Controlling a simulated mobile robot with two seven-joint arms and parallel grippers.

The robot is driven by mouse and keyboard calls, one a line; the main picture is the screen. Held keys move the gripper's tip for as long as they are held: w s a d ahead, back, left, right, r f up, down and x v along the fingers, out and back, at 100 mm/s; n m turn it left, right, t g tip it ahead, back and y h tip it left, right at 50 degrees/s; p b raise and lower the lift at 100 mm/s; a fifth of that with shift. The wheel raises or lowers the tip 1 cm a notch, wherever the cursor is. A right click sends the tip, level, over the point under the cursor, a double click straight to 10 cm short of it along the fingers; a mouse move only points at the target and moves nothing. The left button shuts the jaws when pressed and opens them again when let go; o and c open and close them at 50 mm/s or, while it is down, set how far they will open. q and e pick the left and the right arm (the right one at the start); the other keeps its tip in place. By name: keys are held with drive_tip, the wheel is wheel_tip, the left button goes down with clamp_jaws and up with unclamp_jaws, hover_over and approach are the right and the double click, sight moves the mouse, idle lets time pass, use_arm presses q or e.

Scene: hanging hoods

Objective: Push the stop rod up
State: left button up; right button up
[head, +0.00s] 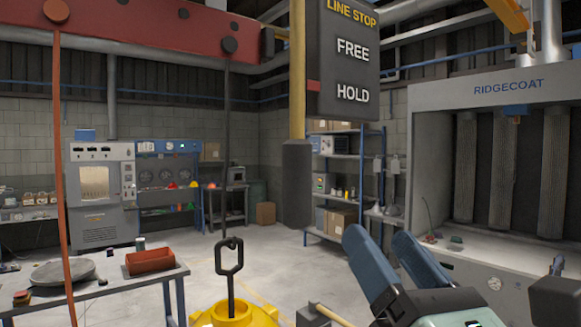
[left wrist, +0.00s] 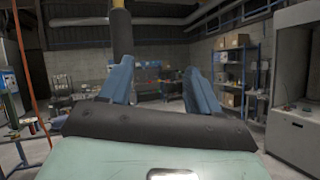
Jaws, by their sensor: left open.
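The stop rod is a yellow upright rod (head: 297,70) with a thick dark grip (head: 297,185) at its lower end. It hangs in front of the dark LINE STOP sign (head: 350,55), which reads FREE above and HOLD below. A red mark on the rod's side of the sign sits between the two words, nearer HOLD. My left gripper (head: 378,240) is open and empty, to the right of and lower than the grip. In the left wrist view the grip (left wrist: 121,32) shows above the left-hand blue finger, not between the fingers (left wrist: 156,85). A dark shape at the right edge may be my right gripper.
A table (head: 110,285) stands lower left, a RIDGECOAT booth (head: 510,88) right. Open floor lies behind the grip.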

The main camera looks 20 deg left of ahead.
sight(303, 179)
use_arm(q)
drive_tip(key=s+a+r+n+g, duration=0.2)
drive_tip(key=s+a+r+n, duration=0.1)
drive_tip(key=s+a+n, duration=0.15)
drive_tip(key=shift+m+y, duration=0.25)
drive_tip(key=shift+y, duration=0.05)
drive_tip(key=p+x, duration=0.1)
drive_tip(key=x, duration=0.3)
drive_tip(key=p+x, duration=0.2)
drive_tip(key=x, duration=0.2)
drive_tip(key=p+x, duration=0.1)
drive_tip(key=x, duration=0.3)
drive_tip(key=shift+w+d+r, duration=0.1)
drive_tip(key=shift+w+d, duration=0.05)
drive_tip(key=shift+w, duration=0.25)
drive_tip(key=shift+w+a, duration=0.25)
drive_tip(key=shift+w, duration=0.15)
use_arm(e)
drive_tip(key=w+r, duration=0.4)
drive_tip(key=r, duration=0.1)
drive_tip(key=shift+w+r+t, duration=0.3)
drive_tip(key=shift+w+r, duration=0.1)
